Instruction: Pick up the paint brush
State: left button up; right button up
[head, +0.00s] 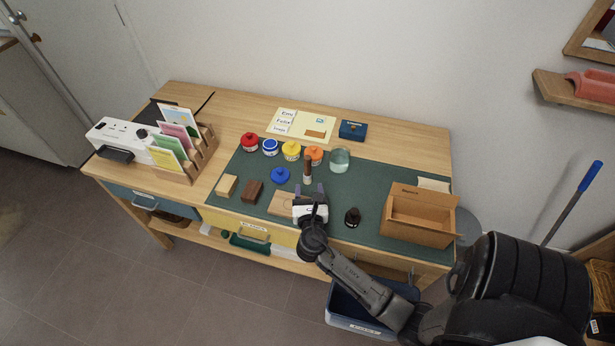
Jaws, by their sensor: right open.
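A slim brown-handled object that looks like the paint brush (308,166) is on the green mat (340,182), near the middle of the desk. It lies just beyond my right gripper (309,189), roughly in line with the gap between its fingers. The right gripper's two fingers point away from me and are apart, over the front part of the mat. The gripper hides whatever is directly beneath it, and I cannot tell whether the fingers touch the brush. My left gripper is not in view.
Paint pots, among them a red one (250,142), and a glass jar (340,159) stand close behind the brush. A wooden block (280,203) and a dark bottle (352,217) flank my gripper. An open cardboard box (420,232) stands at right.

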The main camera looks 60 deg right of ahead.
aim_at(308, 169)
jog(key=x, duration=0.6)
jog(key=shift+w+d+b, duration=0.2)
jog(key=shift+d+b, duration=0.05)
jog(key=shift+b, duration=0.15)
jog(key=shift+w+d, duration=0.25)
jog(key=shift+d, duration=0.15)
jog(key=b+x, duration=0.1)
jog(key=x, duration=0.2)
jog(key=shift+w+d+f, duration=0.1)
jog(key=shift+w+d+b, duration=0.3)
jog(key=shift+d+b, duration=0.05)
jog(key=shift+d, duration=0.1)
jog(key=shift+a, duration=0.1)
jog(key=c, duration=0.3)
grip_shut()
